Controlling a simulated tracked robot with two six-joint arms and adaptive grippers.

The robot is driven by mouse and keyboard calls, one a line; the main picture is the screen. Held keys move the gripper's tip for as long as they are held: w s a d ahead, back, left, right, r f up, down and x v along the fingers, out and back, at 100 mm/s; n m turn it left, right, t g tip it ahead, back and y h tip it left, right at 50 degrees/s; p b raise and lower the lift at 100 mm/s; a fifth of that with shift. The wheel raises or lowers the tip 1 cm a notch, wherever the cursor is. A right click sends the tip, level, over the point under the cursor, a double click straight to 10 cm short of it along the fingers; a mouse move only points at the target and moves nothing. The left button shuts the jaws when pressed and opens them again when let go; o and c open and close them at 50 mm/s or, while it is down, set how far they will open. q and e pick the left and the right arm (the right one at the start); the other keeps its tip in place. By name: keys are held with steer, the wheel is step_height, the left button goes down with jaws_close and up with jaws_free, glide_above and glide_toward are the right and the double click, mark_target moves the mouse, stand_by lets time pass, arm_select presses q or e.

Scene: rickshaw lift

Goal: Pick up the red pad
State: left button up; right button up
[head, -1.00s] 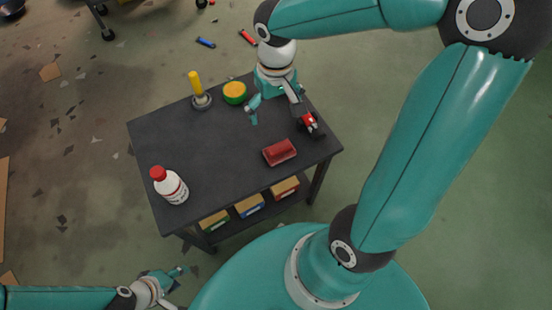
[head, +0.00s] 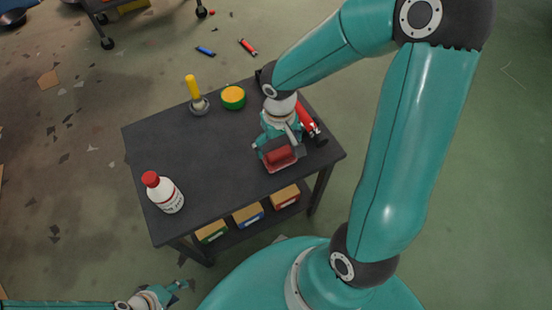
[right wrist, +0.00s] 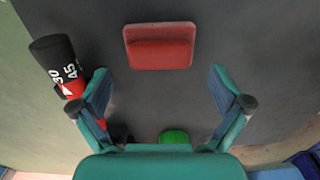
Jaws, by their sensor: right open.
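The red pad (head: 279,158) lies on the dark table top (head: 200,145) near its front right part. It also shows in the right wrist view (right wrist: 160,54), a red block on a wider, duller red base. My right gripper (head: 279,147) is over the pad in the head view, its fingers at either side. In the right wrist view the right gripper (right wrist: 160,85) is open and empty, and the pad lies beyond its fingertips. My left gripper (head: 180,286) is at the lower left, off the table, and its jaw gap is unclear.
A red and black tool (head: 309,122) marked with numbers lies close beside the right gripper. A white bottle (head: 166,194) with a red cap, a yellow-handled tool (head: 195,95) and a yellow-green tin (head: 233,97) stand on the table.

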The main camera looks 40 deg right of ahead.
mark_target(279, 152)
step_height(279, 152, down, 4)
steer(key=shift+s+a+r+b, duration=0.1)
steer(key=shift+s+r+b, duration=0.05)
steer(key=shift+b, duration=0.3)
steer(key=c, duration=1.2)
